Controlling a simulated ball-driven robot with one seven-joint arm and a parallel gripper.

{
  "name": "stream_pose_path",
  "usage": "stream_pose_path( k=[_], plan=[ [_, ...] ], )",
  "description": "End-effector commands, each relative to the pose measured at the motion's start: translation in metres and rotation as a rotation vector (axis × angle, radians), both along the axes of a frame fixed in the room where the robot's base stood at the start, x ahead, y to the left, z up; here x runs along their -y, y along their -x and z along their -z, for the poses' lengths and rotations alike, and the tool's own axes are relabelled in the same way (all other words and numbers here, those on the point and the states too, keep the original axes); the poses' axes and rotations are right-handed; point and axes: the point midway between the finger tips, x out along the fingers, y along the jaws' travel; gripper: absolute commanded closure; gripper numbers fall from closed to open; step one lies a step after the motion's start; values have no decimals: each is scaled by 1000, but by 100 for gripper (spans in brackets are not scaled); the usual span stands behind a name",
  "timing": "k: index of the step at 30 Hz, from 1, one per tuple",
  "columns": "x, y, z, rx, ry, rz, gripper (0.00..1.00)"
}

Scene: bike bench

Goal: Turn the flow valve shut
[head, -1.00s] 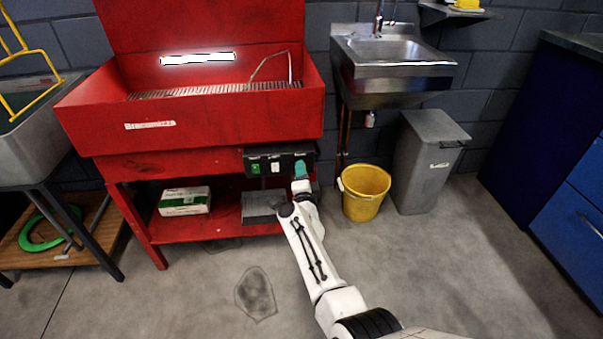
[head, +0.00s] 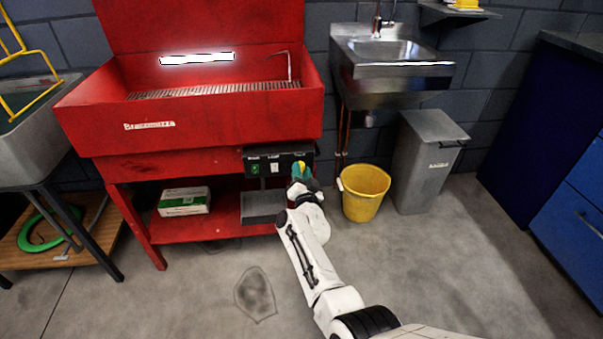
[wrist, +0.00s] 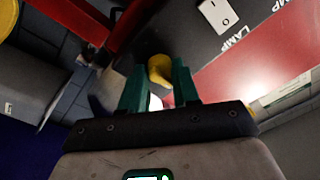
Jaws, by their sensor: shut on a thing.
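The flow valve's yellow handle (wrist: 158,70) sits between my two teal fingers in the wrist view. My gripper (wrist: 160,84) is shut on it. In the head view my gripper (head: 300,174) is at the right end of the black control panel (head: 288,158) on the red wash station's front. A small bit of the yellow handle (head: 301,163) shows there above the fingers. The rest of the valve is hidden by the fingers. A thin bent spout (head: 289,66) stands over the grate in the red basin (head: 200,115), with no stream visible from it.
The panel has a green switch (head: 255,169) and a white switch (head: 275,168). A yellow bucket (head: 364,195) stands close right of my gripper. A grey bin (head: 428,165) stands beyond it. A box (head: 185,201) lies on the lower shelf.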

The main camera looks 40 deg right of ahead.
Motion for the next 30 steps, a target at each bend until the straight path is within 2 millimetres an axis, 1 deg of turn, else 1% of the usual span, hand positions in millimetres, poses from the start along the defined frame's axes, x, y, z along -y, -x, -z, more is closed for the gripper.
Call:
stream_pose_path(
  k=[17, 18, 25, 30],
  plan=[
    [-1, 0, 2, -22, 24, -3, 100],
    [-1, 0, 2, -22, 24, -3, 66],
    [-1, 0, 1, -19, 25, -2, 44],
    [0, 0, 0, -18, 25, -1, 44]
  ],
)
